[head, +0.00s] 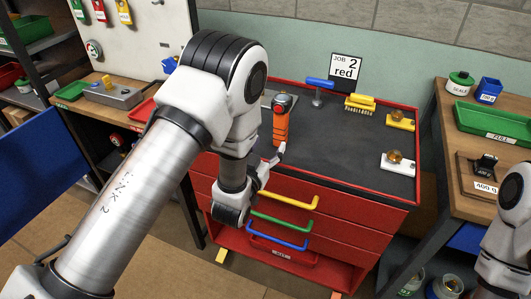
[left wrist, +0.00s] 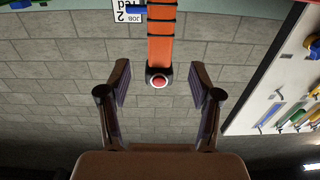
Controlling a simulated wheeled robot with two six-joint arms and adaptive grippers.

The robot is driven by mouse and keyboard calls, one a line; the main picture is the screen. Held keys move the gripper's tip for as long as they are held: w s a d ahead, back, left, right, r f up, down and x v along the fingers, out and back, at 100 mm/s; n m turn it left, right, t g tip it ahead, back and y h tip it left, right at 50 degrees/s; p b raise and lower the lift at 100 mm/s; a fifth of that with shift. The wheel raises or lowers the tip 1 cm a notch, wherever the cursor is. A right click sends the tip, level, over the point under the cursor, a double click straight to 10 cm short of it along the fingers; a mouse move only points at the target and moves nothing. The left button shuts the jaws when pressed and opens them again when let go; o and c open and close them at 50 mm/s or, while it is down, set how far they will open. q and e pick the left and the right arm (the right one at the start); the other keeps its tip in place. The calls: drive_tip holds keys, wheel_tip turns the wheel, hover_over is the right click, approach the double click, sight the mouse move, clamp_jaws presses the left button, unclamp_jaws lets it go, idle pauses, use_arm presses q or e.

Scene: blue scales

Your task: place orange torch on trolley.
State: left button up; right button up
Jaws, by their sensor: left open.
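The orange torch (head: 281,127) stands upright on the dark top of the red trolley (head: 337,149), near its left side. In the left wrist view, which is upside down, the torch (left wrist: 161,45) shows its dark end with a red button between the tips of my left gripper (left wrist: 160,76). The fingers are spread, with clear gaps on both sides of it. In the head view my left gripper (head: 270,160) is just in front of the torch, partly hidden by my arm. My right arm shows at the right edge, its gripper out of view.
On the trolley top are a blue-handled stamp (head: 319,90), a yellow brush (head: 360,103), and two knobs on yellow (head: 400,121) and white (head: 398,164) bases. A "JOB 2 red" sign (head: 346,69) stands behind. A bench (head: 448,150) with a green tray (head: 492,122) is at right.

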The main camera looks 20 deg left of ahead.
use_arm(q)
drive_tip(key=s+a+f+g, duration=0.2)
drive_tip(key=s+f+g, duration=0.3)
drive_tip(key=s+f, duration=0.5)
drive_tip(key=s+a+f+g, duration=0.2)
drive_tip(key=s+f+g, duration=0.4)
drive_tip(key=f, duration=0.5)
drive_tip(key=s+f+g, duration=0.3)
drive_tip(key=s, duration=0.6)
drive_tip(key=s+f+g, duration=0.3)
drive_tip(key=s+g, duration=0.1)
drive_tip(key=s, duration=0.6)
drive_tip(key=shift+s+a+n, duration=0.15)
drive_tip(key=shift+s+n, duration=0.1)
drive_tip(key=shift+n, duration=0.05)
